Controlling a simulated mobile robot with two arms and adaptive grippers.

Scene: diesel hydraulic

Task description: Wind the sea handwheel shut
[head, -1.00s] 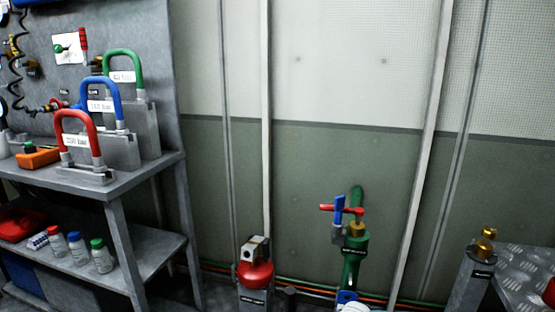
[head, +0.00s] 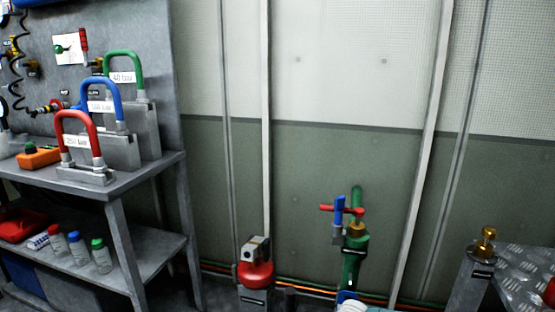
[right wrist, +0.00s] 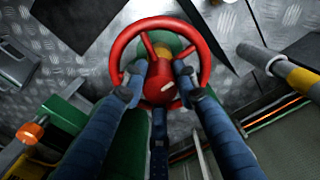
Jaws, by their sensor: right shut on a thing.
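A red handwheel (right wrist: 206,58) with a yellowish centre fills the upper middle of the right wrist view. Something green shows behind it. My right gripper (right wrist: 160,70) has its two dark blue fingers at the near part of the wheel, tips inside the rim, one on each side of a red part with a white mark. It is shut on the wheel; the exact contact is hard to see. In the head view I cannot pick out this wheel for certain. My left gripper is not in view.
In the head view a green valve (head: 353,262) with a red and blue handle stands low against the wall. A red-topped fitting (head: 256,275) is left of it, a brass-topped post (head: 484,245) right. A workbench (head: 150,172) with coloured-handled blocks is at left.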

